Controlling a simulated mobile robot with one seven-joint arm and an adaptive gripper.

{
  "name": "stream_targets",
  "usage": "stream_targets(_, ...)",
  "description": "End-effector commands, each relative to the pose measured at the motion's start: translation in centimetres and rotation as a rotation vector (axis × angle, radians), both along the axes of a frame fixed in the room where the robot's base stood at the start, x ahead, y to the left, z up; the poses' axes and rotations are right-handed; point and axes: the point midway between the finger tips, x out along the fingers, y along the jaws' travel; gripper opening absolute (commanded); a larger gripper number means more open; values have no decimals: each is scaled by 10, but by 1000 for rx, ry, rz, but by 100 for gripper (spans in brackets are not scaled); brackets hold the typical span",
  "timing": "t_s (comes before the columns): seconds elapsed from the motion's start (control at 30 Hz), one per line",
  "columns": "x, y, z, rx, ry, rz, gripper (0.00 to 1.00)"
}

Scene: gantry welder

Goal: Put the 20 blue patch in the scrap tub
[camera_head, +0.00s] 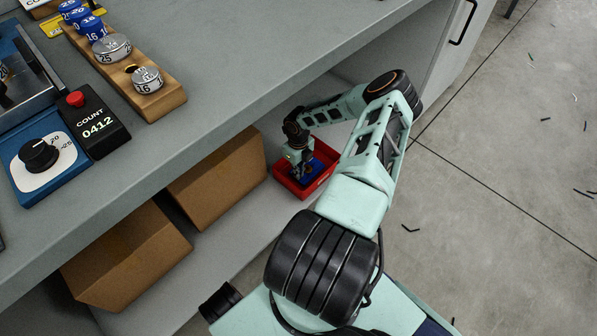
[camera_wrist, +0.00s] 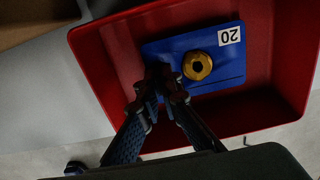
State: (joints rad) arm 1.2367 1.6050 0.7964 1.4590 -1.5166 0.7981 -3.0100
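The 20 blue patch is a flat blue plate (camera_wrist: 226,68) with a brass knob and a white label reading 20. It lies inside the red scrap tub (camera_wrist: 95,65), with tub floor showing around it. In the head view the tub (camera_head: 287,182) stands on the low shelf under the bench, with the blue patch (camera_head: 318,167) partly hidden by my arm. My gripper (camera_wrist: 165,76) reaches into the tub, its fingertips close together over one end of the patch. The brass knob is beside the fingertips, not between them. Whether the tips touch the plate is unclear.
Two cardboard boxes (camera_head: 218,178) (camera_head: 128,258) stand left of the tub on the shelf. The grey bench top (camera_head: 215,50) overhangs them and carries a wooden rack (camera_head: 160,98) of numbered knobs and a counter box (camera_head: 92,120). The floor at right is open, with small dark scraps.

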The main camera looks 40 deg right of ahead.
Motion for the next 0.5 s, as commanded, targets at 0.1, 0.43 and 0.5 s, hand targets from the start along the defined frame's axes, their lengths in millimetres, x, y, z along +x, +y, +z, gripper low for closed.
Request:
stream_targets(0.1, 0, 0, -2, 0, 0, -1, 0)
stream_targets(0.43, 0, 0, -9, -1, -1, -1, 0)
stream_targets(0.5, 0, 0, -10, -1, -1, -1, 7)
